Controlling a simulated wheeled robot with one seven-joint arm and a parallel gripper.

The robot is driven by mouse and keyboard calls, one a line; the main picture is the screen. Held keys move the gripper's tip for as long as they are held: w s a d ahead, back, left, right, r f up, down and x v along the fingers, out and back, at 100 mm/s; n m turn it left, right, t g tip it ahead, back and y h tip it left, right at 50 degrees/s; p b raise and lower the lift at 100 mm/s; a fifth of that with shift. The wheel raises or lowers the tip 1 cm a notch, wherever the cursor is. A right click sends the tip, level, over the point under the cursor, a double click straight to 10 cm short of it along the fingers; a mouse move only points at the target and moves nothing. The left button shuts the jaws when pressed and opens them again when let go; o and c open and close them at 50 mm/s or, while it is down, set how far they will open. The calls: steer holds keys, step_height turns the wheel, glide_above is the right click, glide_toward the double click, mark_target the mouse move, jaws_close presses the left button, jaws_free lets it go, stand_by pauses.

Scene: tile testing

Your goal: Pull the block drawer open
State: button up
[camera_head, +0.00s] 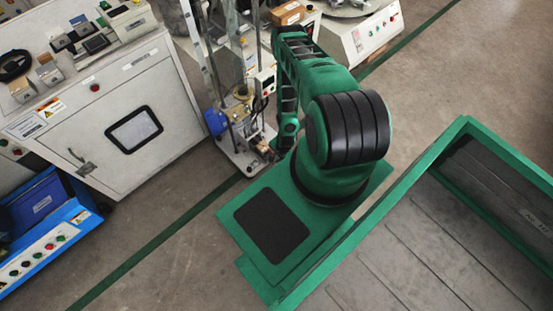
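My green and black arm reaches from its base toward a tall test stand (225,143) with metal posts and a pale base. The end of my arm, with my gripper (270,152), is low at the right side of this stand, close to its base. The fingers are small and partly hidden by the arm, so I cannot tell whether they are open or shut, or whether they touch anything. I cannot single out the block drawer; small parts at the stand's foot are crowded and unclear.
A white cabinet machine (87,158) with a dark window stands at left. A blue unit (45,240) with buttons is at lower left. A white machine (372,35) with a control panel stands behind my arm. The floor (165,265) between the lower left and my base is clear.

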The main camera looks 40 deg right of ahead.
steer(key=shift+o, duration=0.4)
step_height(320, 180, up, 11)
steer(key=s, duration=0.1)
steer(key=shift+s+f, duration=0.2)
steer(key=shift+s, duration=0.2)
steer(key=shift+s, duration=0.1)
stand_by(0.3)
